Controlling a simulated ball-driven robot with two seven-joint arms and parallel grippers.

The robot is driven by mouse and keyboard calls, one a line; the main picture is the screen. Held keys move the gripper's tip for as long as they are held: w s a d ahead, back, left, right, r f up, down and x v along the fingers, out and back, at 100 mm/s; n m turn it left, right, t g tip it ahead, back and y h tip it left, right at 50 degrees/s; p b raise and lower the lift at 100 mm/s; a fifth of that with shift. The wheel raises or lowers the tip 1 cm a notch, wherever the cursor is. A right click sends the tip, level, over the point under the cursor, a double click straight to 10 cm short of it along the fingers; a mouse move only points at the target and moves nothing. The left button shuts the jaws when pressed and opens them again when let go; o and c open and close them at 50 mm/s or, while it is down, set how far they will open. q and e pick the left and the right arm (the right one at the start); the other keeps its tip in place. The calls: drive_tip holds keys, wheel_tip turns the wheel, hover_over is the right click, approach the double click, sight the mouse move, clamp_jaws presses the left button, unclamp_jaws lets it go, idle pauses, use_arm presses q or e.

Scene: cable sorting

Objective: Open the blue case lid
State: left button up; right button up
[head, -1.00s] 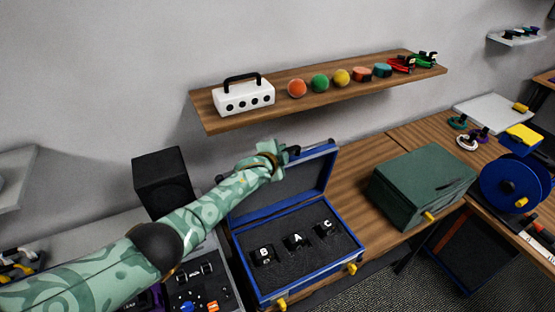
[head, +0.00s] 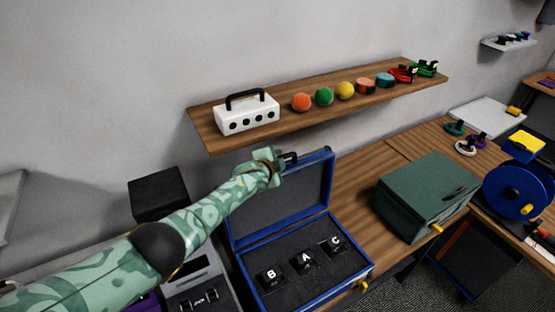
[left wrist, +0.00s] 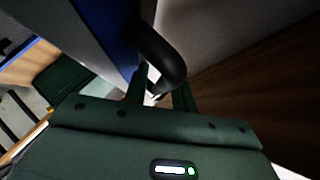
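The blue case (head: 312,292) stands on the table with its lid (head: 328,185) raised nearly upright. Its dark foam interior holds black blocks marked B, A and C. A black curved handle (left wrist: 160,50) runs right at the fingertips, next to the blue lid edge (left wrist: 110,35); exact contact is unclear. My right gripper is in no view.
A wooden shelf (head: 215,145) above the lid carries a white box (head: 247,115), coloured balls and other small items. A green box (head: 425,190) stands right of the case. A black box (head: 157,192) is behind my left arm. Bare table lies between case and green box.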

use_arm(q)
drive_tip(key=shift+o, duration=0.3)
drive_tip(key=shift+s, duration=0.1)
drive_tip(key=p+v, duration=0.4)
drive_tip(key=v, duration=0.1)
drive_tip(key=shift+s+a+r+p, duration=0.1)
drive_tip(key=shift+r+p, duration=0.15)
drive_tip(key=shift+p, duration=0.05)
drive_tip(key=p+v, duration=0.1)
drive_tip(key=v, duration=0.9)
drive_tip(key=shift+s+a, duration=0.15)
drive_tip(key=shift+s, duration=0.25)
